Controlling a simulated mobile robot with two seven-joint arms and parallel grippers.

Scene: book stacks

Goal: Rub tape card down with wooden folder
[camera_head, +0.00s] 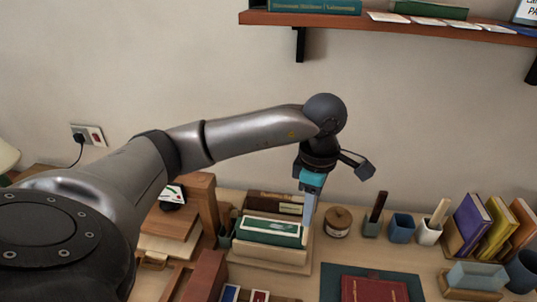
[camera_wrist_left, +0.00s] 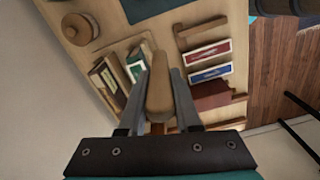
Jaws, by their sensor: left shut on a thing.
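My left gripper (camera_head: 309,222) points down behind the right end of a green block with a white strip (camera_head: 270,230), which sits in a wooden cradle. In the left wrist view, my left gripper (camera_wrist_left: 160,75) is shut on a tan wooden piece with a rounded end, the wooden folder (camera_wrist_left: 158,92). The fingers hide the folder in the head view. The green and white block also shows in the wrist view (camera_wrist_left: 136,66), beyond the fingertips. I cannot tell for certain which piece is the tape card. My right gripper is not in view.
A round lidded wooden jar (camera_head: 338,222) stands right of the gripper, with blue cups (camera_head: 402,226) farther right. A red book on a green mat (camera_head: 330,283) lies at the front. Upright books (camera_head: 470,222) stand at right. A shelf (camera_head: 400,27) hangs above.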

